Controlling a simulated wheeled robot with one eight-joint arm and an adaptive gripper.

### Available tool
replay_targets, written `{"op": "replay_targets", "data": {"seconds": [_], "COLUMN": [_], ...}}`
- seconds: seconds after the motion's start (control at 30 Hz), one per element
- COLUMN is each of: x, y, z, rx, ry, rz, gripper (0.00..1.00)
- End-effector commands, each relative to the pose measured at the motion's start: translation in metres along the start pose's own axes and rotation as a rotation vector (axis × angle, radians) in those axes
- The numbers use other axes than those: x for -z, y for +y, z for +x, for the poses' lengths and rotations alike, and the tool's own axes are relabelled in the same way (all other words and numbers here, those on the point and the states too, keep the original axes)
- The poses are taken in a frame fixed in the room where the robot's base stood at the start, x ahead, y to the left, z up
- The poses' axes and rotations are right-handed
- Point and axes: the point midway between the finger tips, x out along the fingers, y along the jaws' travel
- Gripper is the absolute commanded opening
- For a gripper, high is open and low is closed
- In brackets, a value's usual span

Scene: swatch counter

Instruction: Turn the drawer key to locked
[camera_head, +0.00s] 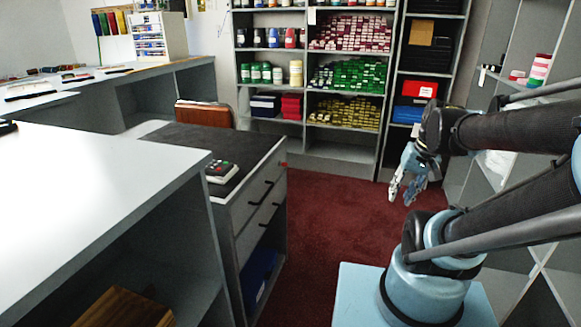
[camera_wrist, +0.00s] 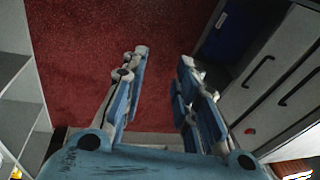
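The grey drawer unit (camera_head: 247,238) stands under the dark countertop, with black bar handles on its front. A small red spot (camera_head: 283,164), perhaps the drawer key, shows near its top right corner. The wrist view also shows the drawer front (camera_wrist: 275,103) at the right, with a small round red spot (camera_wrist: 250,131) on it. The key's turn cannot be made out. My gripper (camera_head: 403,196) hangs over the red carpet, well right of the drawer unit and apart from it. In the wrist view its fingers (camera_wrist: 164,57) are spread with nothing between them.
Red carpet (camera_head: 330,230) lies clear between the drawer unit and my arm. A white counter (camera_head: 90,190) is at left. A device with coloured buttons (camera_head: 221,170) sits on the dark top.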

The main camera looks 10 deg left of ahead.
Motion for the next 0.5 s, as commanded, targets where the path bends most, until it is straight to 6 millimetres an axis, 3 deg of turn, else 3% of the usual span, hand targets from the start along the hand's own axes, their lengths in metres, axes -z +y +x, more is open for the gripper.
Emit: {"op": "replay_targets", "data": {"seconds": [0.5], "x": [0.104], "y": [-0.082], "z": [-0.004], "rx": [0.318], "ry": [-0.087], "rz": [0.018], "gripper": [0.28]}}
